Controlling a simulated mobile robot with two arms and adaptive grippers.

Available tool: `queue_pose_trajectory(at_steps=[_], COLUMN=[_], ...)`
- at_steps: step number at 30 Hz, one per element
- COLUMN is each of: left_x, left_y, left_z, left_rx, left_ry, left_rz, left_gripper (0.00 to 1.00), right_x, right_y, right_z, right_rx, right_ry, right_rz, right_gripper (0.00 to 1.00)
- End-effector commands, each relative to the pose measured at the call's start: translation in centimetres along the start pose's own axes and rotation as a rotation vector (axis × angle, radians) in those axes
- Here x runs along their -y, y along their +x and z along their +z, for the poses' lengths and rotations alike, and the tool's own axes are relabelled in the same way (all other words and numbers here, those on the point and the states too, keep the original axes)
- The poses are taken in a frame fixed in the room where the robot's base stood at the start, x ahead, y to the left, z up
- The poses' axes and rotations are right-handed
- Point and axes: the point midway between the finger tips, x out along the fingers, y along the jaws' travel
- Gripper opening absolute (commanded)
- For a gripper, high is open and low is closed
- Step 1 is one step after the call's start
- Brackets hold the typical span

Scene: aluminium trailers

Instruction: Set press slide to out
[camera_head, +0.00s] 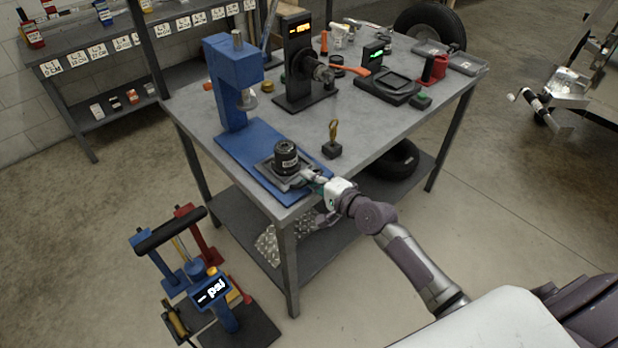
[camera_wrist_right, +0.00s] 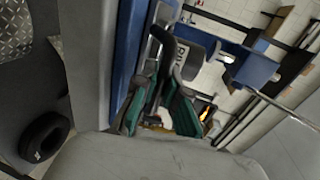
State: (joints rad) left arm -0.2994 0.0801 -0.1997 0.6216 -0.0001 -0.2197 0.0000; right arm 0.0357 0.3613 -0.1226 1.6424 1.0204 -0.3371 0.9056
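The blue press (camera_head: 233,75) stands on the near left corner of the grey workbench. Its grey slide (camera_head: 268,171) lies on the blue base (camera_head: 245,140), in front of the column and not under the ram. A black cylindrical part (camera_head: 287,156) with a label sits upright on the slide; it also shows in the wrist view (camera_wrist_right: 190,58). My right gripper (camera_head: 314,181) is at the slide's near right end. My left gripper is out of view.
A small black stand with a brass piece (camera_head: 333,140) is just right of the slide. A black gauge (camera_head: 298,60), a scale-like device (camera_head: 388,86) and a red block (camera_head: 435,68) stand farther back. A blue-and-red floor device (camera_head: 210,290) is front left.

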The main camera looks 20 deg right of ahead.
Motion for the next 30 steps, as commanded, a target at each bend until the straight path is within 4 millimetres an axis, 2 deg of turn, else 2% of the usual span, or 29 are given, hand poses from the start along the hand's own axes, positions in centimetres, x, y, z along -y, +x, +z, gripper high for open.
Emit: queue_pose_trajectory(at_steps=[1, 2, 10, 14, 17, 27, 30], left_x=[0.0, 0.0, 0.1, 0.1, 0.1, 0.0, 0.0], left_y=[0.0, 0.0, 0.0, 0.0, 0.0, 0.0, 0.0], left_z=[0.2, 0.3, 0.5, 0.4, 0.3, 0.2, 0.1], left_rx=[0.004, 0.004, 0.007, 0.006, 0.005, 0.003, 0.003], left_ry=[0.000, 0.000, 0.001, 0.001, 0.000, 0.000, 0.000], left_rz=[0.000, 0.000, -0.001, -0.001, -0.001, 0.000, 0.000], left_gripper=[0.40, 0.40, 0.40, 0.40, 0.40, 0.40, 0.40], right_x=[-0.5, -0.5, -0.3, -0.3, -0.4, -0.4, -0.4], right_y=[-0.1, -0.1, -0.1, -0.9, -2.4, -9.6, -11.0], right_z=[0.0, 0.0, 0.0, 0.0, 0.0, 0.0, 0.0], right_rx=[0.001, 0.001, 0.001, 0.001, 0.000, 0.000, 0.001], right_ry=[0.001, 0.001, 0.000, 0.000, -0.001, -0.002, 0.000], right_rz=[0.010, 0.010, 0.006, 0.007, 0.008, 0.009, 0.010], right_gripper=[0.17, 0.22, 0.22, 0.22, 0.22, 0.22, 0.22])
